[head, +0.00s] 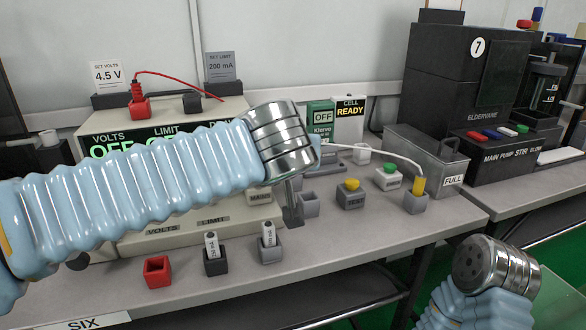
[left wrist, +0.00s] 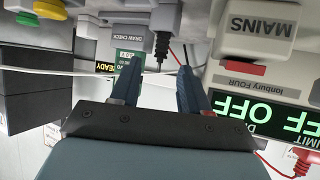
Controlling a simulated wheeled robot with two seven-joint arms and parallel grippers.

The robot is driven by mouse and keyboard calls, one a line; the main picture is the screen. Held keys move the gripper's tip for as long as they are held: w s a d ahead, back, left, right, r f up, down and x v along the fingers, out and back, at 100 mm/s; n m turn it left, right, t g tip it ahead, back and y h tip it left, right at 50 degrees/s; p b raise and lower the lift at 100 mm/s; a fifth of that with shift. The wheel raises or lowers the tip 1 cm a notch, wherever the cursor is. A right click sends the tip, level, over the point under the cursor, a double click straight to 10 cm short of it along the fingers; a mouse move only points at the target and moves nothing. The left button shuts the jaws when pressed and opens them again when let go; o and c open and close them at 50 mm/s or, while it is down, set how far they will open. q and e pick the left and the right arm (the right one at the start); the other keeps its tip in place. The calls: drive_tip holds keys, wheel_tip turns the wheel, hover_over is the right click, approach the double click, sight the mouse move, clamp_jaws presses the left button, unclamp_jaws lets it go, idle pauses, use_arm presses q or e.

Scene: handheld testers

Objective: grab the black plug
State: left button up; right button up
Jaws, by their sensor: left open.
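In the left wrist view, which is upside down, a black plug (left wrist: 161,42) stands at the grey DRAW CHECK block (left wrist: 122,39). It lies beyond the fingertips, roughly in line with the gap between them. In the head view my left gripper (head: 292,205) points down over the bench, in front of the instrument. I cannot make out the black plug there; my arm and gripper cover that area. My right arm shows at the lower right, but its fingers are hidden.
A red plug (head: 139,107) with a red lead sits on the instrument. A white lead runs to a yellow plug (head: 419,186); a white line also crosses the left wrist view. A grey tank (head: 425,155) stands right.

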use_arm(q)
drive_tip(key=x, duration=0.6)
drive_tip(key=shift+w+d+f+p, duration=0.15)
drive_tip(key=shift+w+f+p, duration=0.05)
drive_tip(key=shift+w+p, duration=0.1)
clamp_jaws()
